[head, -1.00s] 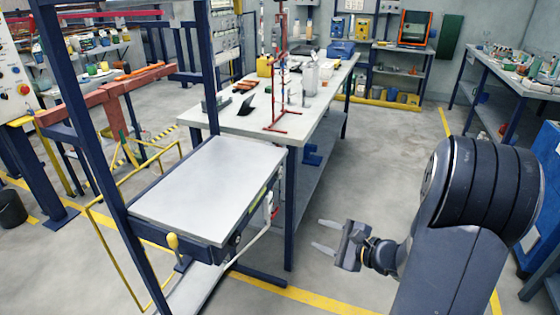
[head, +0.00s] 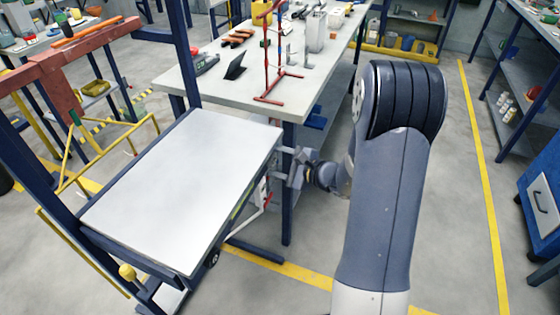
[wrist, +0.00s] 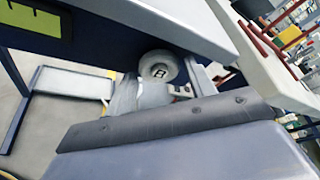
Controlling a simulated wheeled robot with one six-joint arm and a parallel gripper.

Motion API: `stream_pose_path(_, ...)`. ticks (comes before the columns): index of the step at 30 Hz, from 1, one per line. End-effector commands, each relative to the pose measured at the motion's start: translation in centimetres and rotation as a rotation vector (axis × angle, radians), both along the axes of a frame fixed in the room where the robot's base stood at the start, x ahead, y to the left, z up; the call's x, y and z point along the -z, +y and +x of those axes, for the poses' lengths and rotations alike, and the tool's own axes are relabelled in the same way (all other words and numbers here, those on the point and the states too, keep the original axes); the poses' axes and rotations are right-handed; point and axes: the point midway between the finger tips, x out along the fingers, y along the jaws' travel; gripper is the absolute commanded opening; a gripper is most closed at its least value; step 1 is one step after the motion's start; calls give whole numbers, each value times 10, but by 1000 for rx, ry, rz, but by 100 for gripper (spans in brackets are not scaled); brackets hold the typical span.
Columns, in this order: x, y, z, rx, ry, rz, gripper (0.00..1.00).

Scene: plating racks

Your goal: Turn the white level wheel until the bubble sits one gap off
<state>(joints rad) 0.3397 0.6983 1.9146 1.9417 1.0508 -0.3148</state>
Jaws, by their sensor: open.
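The white level wheel (wrist: 158,64), marked with a dark letter B, shows in the wrist view under the edge of the grey-topped table (head: 190,170). My gripper (wrist: 163,80) is open, with one finger on each side of the wheel in that view; I cannot tell whether they touch it. In the head view my gripper (head: 284,163) is at the table's right side, and the wheel is not clear there. A yellow-green level strip (wrist: 32,25) is at upper left in the wrist view, cut off by the frame; I cannot make out its bubble.
A white workbench (head: 235,98) with a red stand (head: 268,60) and tools is close behind the table. A red handle (head: 268,199) hangs on the table's right side. A dark blue post and yellow rails border its left. The floor to the right of my arm is open.

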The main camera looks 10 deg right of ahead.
Motion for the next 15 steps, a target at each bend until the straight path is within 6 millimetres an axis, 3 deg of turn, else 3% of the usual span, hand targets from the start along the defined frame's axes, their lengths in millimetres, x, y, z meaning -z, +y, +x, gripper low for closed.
stream_pose_path(8,0,1,1,0,0,0,51)
stream_pose_path(15,0,0,1,0,0,0,32)
